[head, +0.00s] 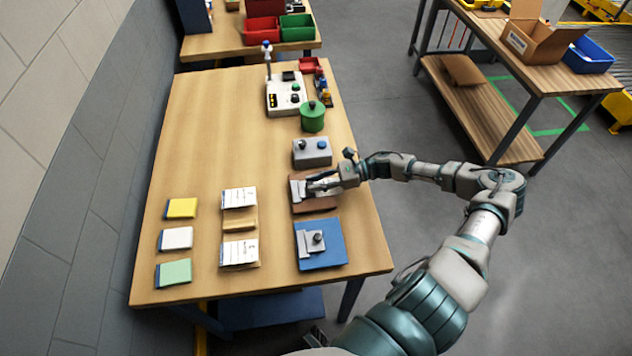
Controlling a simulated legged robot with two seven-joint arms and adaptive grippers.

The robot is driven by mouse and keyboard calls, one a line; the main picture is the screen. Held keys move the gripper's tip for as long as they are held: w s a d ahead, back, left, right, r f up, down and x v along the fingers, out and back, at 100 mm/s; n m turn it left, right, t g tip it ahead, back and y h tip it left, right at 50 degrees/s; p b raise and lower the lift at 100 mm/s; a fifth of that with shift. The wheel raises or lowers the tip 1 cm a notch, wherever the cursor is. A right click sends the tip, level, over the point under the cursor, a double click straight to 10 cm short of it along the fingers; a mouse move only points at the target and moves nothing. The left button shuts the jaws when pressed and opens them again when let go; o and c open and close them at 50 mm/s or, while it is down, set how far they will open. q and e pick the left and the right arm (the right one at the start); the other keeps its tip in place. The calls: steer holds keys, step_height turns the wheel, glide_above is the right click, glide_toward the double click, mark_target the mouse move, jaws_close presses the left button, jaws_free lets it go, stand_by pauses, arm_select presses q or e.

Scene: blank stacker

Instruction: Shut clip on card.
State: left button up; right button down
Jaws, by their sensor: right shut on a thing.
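My right gripper (318,184) reaches in from the right over the brown board (318,207) at the table's right side. It is shut on the grey metal clip (297,189) at that board's upper part. The fingers hide much of the clip, and I cannot tell whether a card lies under it. A blue board (335,258) with a grey clip and dark knob (318,240) lies nearer. Two white printed cards (239,197) (239,252) lie left of the boards, with a tan piece (240,219) between them. My left gripper is not in view.
Yellow (182,208), white (176,239) and green (174,272) pads line the table's left side. A grey button box (312,153), green canister (312,118) and control unit (286,97) stand beyond the brown board. The table's left-back area is clear.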

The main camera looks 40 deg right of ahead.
steer(key=c, duration=1)
jaws_free()
steer(key=shift+f, duration=0.15)
steer(key=shift+d, duration=0.1)
steer(key=v, duration=1.2)
steer(key=shift+d+f, duration=0.1)
